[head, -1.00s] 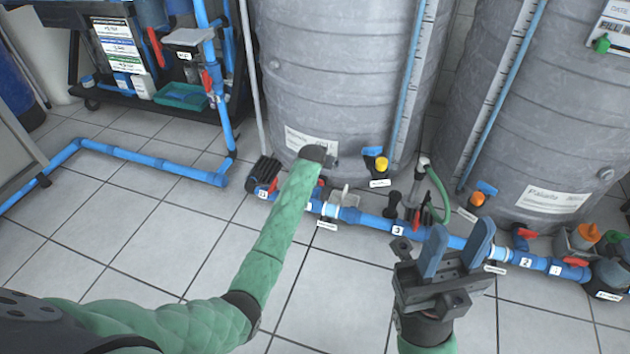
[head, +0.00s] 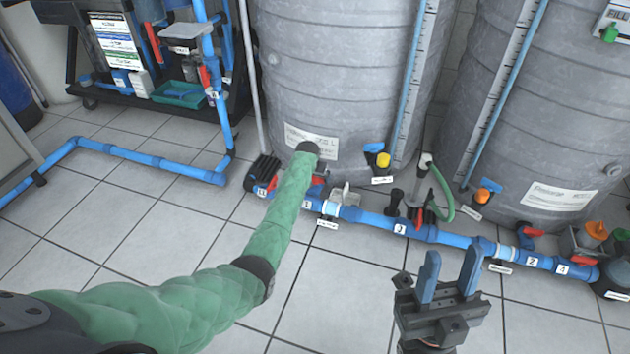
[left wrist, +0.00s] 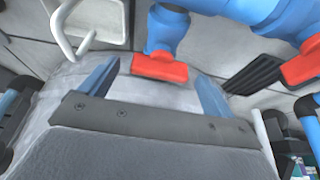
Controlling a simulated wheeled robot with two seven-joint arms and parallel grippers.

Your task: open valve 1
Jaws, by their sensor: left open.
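A blue pipe (head: 368,218) with numbered tags and red valve handles runs along the floor before the tanks. My left arm reaches to its left end; the left gripper is hidden behind my wrist in the head view. A red handle (head: 318,183) shows just right of my wrist. In the left wrist view my left gripper (left wrist: 158,82) is open, with a red handle (left wrist: 158,67) ahead between its fingers, not gripped. A second red handle (left wrist: 303,64) is to the right. My right gripper (head: 450,268) is open and empty above the floor.
Two grey tanks (head: 340,70) (head: 540,110) stand behind the pipe. A grey hooked handle (left wrist: 82,30) lies left of the left gripper. A green hose (head: 441,195) rises mid-pipe. A cart (head: 165,95) stands at back left. The front floor is clear.

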